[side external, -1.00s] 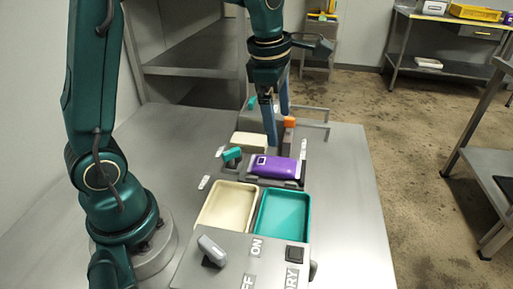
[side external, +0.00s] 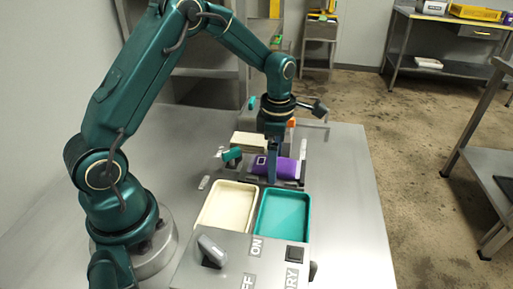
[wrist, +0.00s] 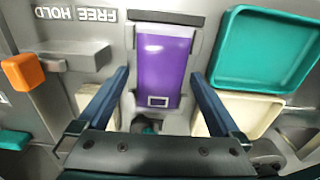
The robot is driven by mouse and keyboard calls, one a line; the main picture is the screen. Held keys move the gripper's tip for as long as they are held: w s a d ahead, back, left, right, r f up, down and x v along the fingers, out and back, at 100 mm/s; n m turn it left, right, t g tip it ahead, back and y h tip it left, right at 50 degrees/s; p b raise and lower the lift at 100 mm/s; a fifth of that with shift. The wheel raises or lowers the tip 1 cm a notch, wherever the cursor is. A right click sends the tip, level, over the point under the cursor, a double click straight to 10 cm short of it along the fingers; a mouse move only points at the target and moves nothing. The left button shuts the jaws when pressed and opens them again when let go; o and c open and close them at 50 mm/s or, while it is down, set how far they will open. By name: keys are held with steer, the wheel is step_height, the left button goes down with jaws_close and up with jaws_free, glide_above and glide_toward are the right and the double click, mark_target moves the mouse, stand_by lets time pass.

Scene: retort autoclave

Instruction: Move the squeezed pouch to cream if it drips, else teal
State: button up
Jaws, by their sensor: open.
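The purple pouch (side external: 287,168) lies flat in a grey holder behind the two trays; it also shows in the wrist view (wrist: 162,70). My gripper (side external: 273,178) is over the pouch, pointing down. In the wrist view its open fingers (wrist: 160,76) stand on either side of the pouch, apart from it. The cream tray (side external: 226,206) and the teal tray (side external: 284,214) sit side by side in front and look empty. Both also show at the right of the wrist view, teal (wrist: 265,48) and cream (wrist: 248,112). I see no drip on the pouch, but its underside is hidden.
A cream block (side external: 249,142) and a teal-topped lever (side external: 232,155) stand beside the holder. An orange knob (wrist: 22,72) lies near the FREE HOLD label (wrist: 67,13). A panel with a grey lever (side external: 212,250) and black switch (side external: 295,254) fronts the trays.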

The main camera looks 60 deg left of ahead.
steer(key=shift+c, duration=0.3)
steer(key=c, duration=1.4)
steer(key=shift+c, duration=0.2)
steer(key=shift+r, duration=0.1)
